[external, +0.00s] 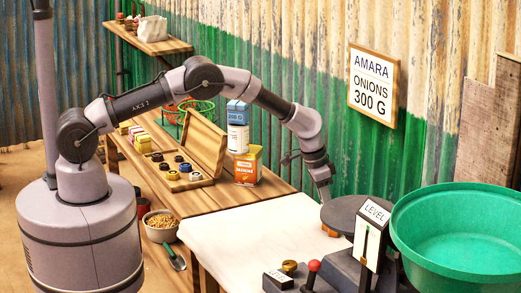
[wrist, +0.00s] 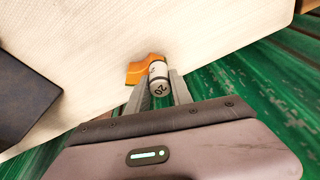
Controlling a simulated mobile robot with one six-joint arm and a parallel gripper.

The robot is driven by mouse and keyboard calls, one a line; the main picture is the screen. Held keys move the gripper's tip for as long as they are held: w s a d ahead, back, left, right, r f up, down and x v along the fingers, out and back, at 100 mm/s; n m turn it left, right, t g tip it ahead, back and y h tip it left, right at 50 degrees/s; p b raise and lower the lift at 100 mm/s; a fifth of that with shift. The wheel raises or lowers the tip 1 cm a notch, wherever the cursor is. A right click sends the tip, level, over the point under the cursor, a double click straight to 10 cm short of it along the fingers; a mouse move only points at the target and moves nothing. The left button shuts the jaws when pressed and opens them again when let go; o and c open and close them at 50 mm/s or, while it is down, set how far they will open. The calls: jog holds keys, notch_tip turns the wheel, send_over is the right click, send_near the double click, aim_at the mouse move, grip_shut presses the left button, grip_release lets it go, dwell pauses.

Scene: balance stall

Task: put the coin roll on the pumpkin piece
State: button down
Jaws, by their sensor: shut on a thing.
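My gripper (wrist: 158,85) is shut on the coin roll (wrist: 159,77), a small pale cylinder with dark bands and a number on its end. The roll shows between the two fingers in the wrist view. The orange pumpkin piece (wrist: 139,73) is right beside and partly behind the roll; I cannot tell whether they touch. In the external view my gripper (external: 325,194) points down by the dark round pan (external: 358,212). A bit of orange, likely the pumpkin piece (external: 328,231), shows at the pan's left edge. The roll cannot be made out there.
The white tabletop (external: 245,235) has free room left of the pan. A large green basin (external: 465,235) stands at right, beside the LEVEL sign (external: 376,212). A red-knobbed lever (external: 313,266) is in front. The corrugated wall (wrist: 255,85) is close behind.

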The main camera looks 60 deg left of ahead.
jog(key=shift+r, duration=0.15)
jog(key=c, duration=1.1)
grip_release()
jog(key=shift+c, duration=0.2)
